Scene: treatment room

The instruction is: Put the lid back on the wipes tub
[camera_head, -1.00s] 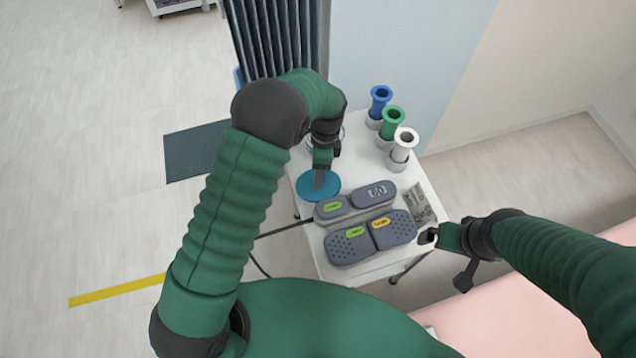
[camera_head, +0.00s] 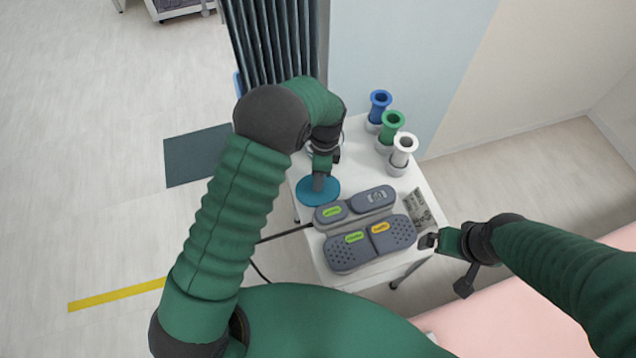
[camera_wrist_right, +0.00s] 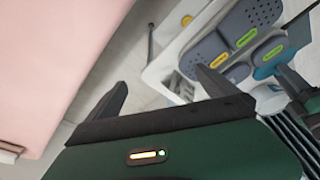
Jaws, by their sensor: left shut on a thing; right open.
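The round blue lid (camera_head: 318,192) is over the left part of the white table, just beyond the grey device. My left gripper (camera_head: 318,180) is shut on it from above. Part of the lid also shows at the right of the right wrist view (camera_wrist_right: 266,71). I cannot make out the wipes tub for sure; a pale rim shows partly behind my left wrist, and the arm hides most of it. My right gripper (camera_head: 446,264) is open and empty off the table's right edge; its two spread fingers show in the right wrist view (camera_wrist_right: 162,92).
A grey device with padded sections (camera_head: 370,243) fills the table's near part. Blue (camera_head: 380,104), green (camera_head: 392,126) and white (camera_head: 403,150) flanged cylinders stand in holders along the right edge. A printed card (camera_head: 419,207) lies nearby. A pink couch (camera_head: 500,315) is at lower right.

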